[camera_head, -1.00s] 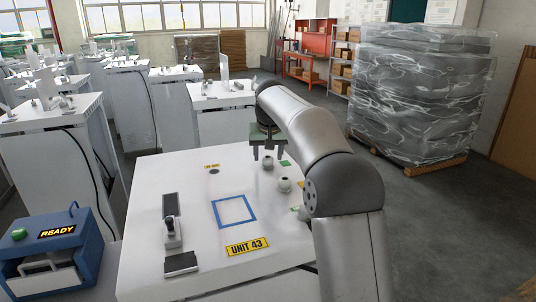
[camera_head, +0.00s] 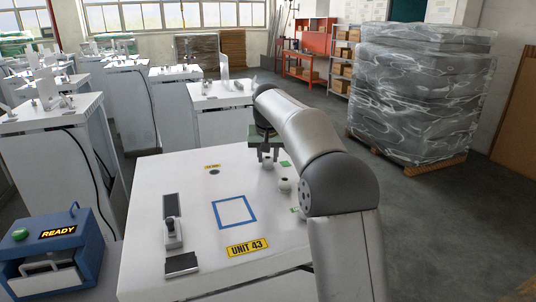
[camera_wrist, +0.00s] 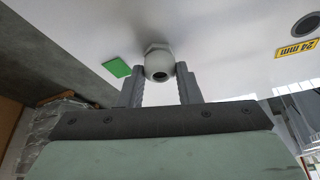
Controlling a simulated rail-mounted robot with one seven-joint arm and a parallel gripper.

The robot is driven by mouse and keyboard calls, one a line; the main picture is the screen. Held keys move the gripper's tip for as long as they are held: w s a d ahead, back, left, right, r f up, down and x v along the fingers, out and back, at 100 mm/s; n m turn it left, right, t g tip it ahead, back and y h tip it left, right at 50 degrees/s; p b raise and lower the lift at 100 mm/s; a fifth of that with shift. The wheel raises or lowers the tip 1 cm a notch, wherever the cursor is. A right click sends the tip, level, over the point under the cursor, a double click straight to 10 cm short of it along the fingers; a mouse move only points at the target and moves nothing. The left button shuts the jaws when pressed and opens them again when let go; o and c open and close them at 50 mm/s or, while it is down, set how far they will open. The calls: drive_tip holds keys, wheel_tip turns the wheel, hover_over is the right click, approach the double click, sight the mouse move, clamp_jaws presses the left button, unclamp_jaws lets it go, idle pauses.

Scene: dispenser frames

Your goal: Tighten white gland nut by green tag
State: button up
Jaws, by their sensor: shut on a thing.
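A white gland nut (camera_head: 268,165) stands on the white panel top, near its far right side. A small green tag (camera_head: 285,163) lies just right of it. In the wrist view the nut (camera_wrist: 158,64) has a hexagonal collar and a rounded end with a dark hole, and the tag (camera_wrist: 117,67) lies to its left. My gripper (camera_head: 266,156) is at the nut with its two grey fingers shut on opposite sides of it; the gripper (camera_wrist: 160,74) shows this in the wrist view also.
A second white gland (camera_head: 285,186) stands nearer, with another green tag (camera_head: 294,210) partly beside my arm. A dark hole (camera_head: 214,172), a blue square outline (camera_head: 234,212) and a lever switch (camera_head: 171,230) are on the panel. A blue box (camera_head: 50,255) reads READY.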

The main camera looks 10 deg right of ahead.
drive_tip(key=m+p, duration=0.1)
drive_tip(key=m+h+p, duration=0.1)
drive_tip(key=m, duration=0.1)
drive_tip(key=m+p, duration=0.1)
drive_tip(key=shift+a+r+m+g+h, duration=0.15)
drive_tip(key=shift+r+m+g+h, duration=0.15)
drive_tip(key=shift+m+h, duration=0.1)
drive_tip(key=m+p, duration=0.1)
drive_tip(key=m, duration=0.1)
drive_tip(key=m+g+h+p, duration=0.1)
drive_tip(key=shift+w+f+m+p, duration=0.15)
drive_tip(key=shift+m+p, duration=0.15)
drive_tip(key=shift+m, duration=0.1)
drive_tip(key=m, duration=0.2)
drive_tip(key=m+g, duration=0.1)
drive_tip(key=m, duration=0.1)
drive_tip(key=shift+w+a+f+g+h+p, duration=0.1)
drive_tip(key=shift+w+f+g+h+p, duration=0.05)
drive_tip(key=shift+g+h+p, duration=0.2)
drive_tip(key=shift+m+g, duration=0.75)
drive_tip(key=shift+m, duration=1.35)
drive_tip(key=o, duration=1)
